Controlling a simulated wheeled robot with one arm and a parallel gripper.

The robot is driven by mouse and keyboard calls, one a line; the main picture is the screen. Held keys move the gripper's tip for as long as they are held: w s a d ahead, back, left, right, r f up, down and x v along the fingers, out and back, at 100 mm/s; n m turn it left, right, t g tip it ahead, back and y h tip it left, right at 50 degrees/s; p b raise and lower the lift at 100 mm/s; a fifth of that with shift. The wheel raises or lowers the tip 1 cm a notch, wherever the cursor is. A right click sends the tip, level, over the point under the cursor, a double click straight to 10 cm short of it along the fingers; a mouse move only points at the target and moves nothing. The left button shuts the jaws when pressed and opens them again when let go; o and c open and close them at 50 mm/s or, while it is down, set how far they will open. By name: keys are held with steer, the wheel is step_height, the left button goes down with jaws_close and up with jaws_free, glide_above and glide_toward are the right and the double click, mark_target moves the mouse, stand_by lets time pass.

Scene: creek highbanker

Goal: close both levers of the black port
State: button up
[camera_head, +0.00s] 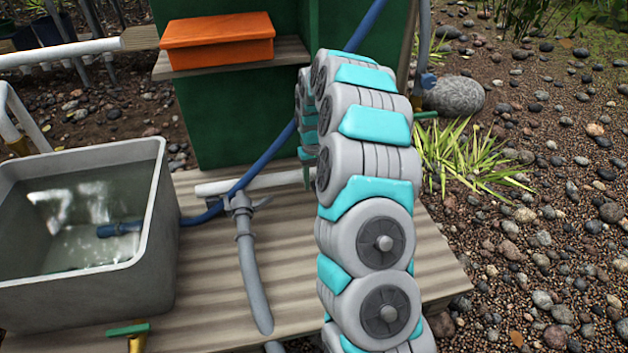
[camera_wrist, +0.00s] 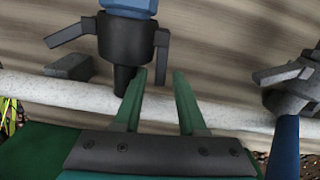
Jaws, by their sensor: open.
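The black port (camera_wrist: 127,42) stands at the white pipe in the wrist view, with a blue hose end (camera_wrist: 132,6) seated in it. Its left lever (camera_wrist: 68,34) sticks out, sloping down to the left. Its right lever (camera_wrist: 161,48) sits out from the body, its end pointing down. My gripper (camera_wrist: 160,74) is open and empty, with two green fingers. In the picture the right lever's end lies just above the gap between the fingertips; I cannot tell whether they touch. In the head view the black port is not seen, and my arm covers that area.
A grey fitting (camera_wrist: 290,88) with its own lever is on the white pipe (camera_wrist: 40,92) at right; the head view also shows a grey fitting (camera_head: 241,203). A grey water tub (camera_head: 150,215) stands left on the wooden deck (camera_head: 215,270). An orange box (camera_head: 218,45) sits on a shelf behind.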

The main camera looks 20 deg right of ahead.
steer(key=a+r+n, duration=0.3)
steer(key=r+n, duration=0.4)
steer(key=r, duration=0.1)
steer(key=s+a+r, duration=0.5)
steer(key=s, duration=0.4)
steer(key=s+a+r+p, duration=0.1)
steer(key=s+a+r, duration=0.5)
steer(key=s, duration=0.4)
steer(key=shift+s+a+g, duration=0.15)
steer(key=shift+s+g, duration=0.1)
steer(key=shift+g, duration=0.05)
